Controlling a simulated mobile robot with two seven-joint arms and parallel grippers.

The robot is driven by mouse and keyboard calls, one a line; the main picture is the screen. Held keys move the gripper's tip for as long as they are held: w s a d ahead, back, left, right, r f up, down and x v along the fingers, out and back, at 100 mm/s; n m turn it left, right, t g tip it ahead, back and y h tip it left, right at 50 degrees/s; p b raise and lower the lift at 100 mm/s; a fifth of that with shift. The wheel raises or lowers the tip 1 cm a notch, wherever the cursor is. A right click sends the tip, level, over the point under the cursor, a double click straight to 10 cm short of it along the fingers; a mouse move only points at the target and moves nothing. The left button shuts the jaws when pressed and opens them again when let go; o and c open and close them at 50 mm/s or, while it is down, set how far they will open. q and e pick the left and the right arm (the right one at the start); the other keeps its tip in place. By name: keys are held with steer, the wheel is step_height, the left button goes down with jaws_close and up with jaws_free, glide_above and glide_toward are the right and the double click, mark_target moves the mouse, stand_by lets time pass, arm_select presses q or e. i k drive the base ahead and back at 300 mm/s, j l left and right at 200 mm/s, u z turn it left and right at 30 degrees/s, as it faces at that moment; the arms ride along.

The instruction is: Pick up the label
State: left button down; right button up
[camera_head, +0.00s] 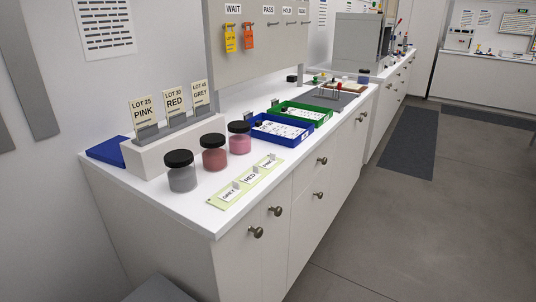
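Three small white labels lie on a pale green strip (215,203) at the counter's front edge: a GREY label (230,195), a RED label (250,177) and a PINK label (267,163). Behind them stand three jars with black lids: a grey jar (183,180), a red-brown jar (214,160) and a pink jar (240,144). Three upright cards stand in grey holders on a white block (150,160): LOT 25 PINK (144,112), LOT 30 RED (174,101) and LOT 45 GREY (204,93). Neither gripper is in view.
A blue tray (269,136) and a green tray (300,116) hold small pieces. A blue flat item (106,152) lies left of the block. Yellow (230,39) and orange (248,36) tags hang under WAIT. The counter (200,216) is bare around the strip's left end.

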mark_target(231, 192)
steer(key=k, duration=0.95)
